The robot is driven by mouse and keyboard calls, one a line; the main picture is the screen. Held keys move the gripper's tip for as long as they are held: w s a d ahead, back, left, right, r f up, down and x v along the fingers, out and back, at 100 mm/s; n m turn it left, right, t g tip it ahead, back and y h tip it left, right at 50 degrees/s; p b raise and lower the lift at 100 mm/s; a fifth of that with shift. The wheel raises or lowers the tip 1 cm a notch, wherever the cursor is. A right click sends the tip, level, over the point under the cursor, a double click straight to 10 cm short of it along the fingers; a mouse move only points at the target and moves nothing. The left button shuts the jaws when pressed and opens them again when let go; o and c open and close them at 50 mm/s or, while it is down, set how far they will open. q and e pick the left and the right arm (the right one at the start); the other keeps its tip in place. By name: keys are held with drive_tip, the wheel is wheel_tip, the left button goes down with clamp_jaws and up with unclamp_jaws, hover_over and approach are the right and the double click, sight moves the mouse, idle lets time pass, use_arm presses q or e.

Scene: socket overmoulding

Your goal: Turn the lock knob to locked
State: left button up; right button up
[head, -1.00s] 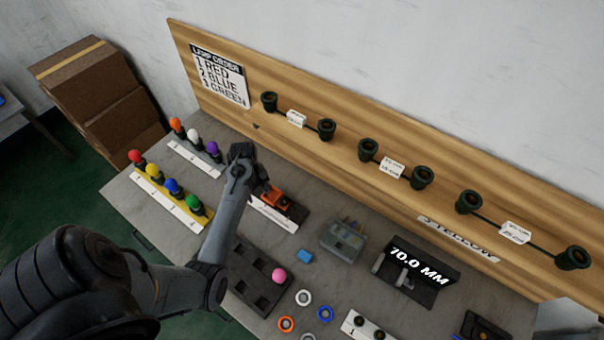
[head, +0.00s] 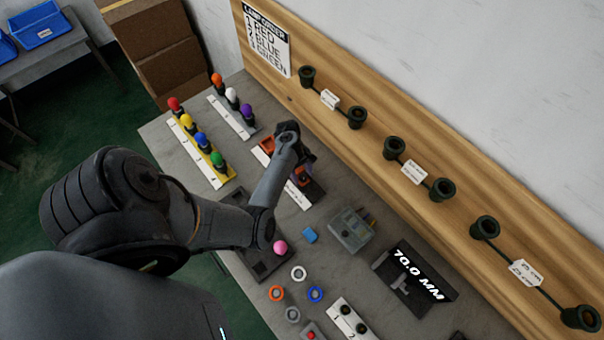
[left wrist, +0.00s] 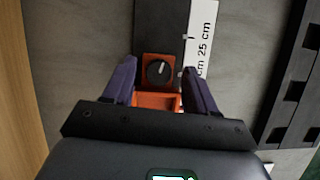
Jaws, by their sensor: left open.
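The lock knob (left wrist: 159,70) is a round black dial with a pale mark, set on an orange plate (left wrist: 147,84). The plate belongs to a dark fixture with an orange block (left wrist: 158,101) beside the knob. My left gripper (left wrist: 159,67) is open, its two purple fingers on either side of the knob, with gaps visible between them and the dial. In the head view my left gripper (head: 300,160) is above the orange and dark fixture (head: 267,145) and hides its middle, including the knob. My right gripper is not in view.
A white scale strip (left wrist: 201,45) marked 25 cm runs beside the fixture. Coloured lamps on a yellow rack (head: 210,152) stand to the left. A wooden board with sockets (head: 375,120) borders the table.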

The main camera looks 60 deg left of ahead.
use_arm(q)
drive_tip(key=shift+f, duration=0.15)
drive_tip(key=c, duration=1.1)
drive_tip(key=shift+o, duration=0.2)
drive_tip(key=shift+w+r+m+g+p, duration=0.15)
drive_tip(key=shift+m+g+p, duration=0.1)
drive_tip(key=shift+m+p, duration=0.35)
drive_tip(key=shift+s+r+m+g+p, duration=0.15)
drive_tip(key=shift+m+g+p, duration=0.1)
drive_tip(key=shift+m+p, duration=0.35)
drive_tip(key=shift+w+f+m+g+p, duration=0.1)
drive_tip(key=shift+f+m+g+p, duration=0.1)
drive_tip(key=shift+m, duration=0.35)
drive_tip(key=shift+w+f+m+g+p, duration=0.1)
drive_tip(key=shift+m+g+p, duration=0.1)
drive_tip(key=shift+m, duration=0.35)
drive_tip(key=o, duration=1.1)
drive_tip(key=shift+c, duration=0.2)
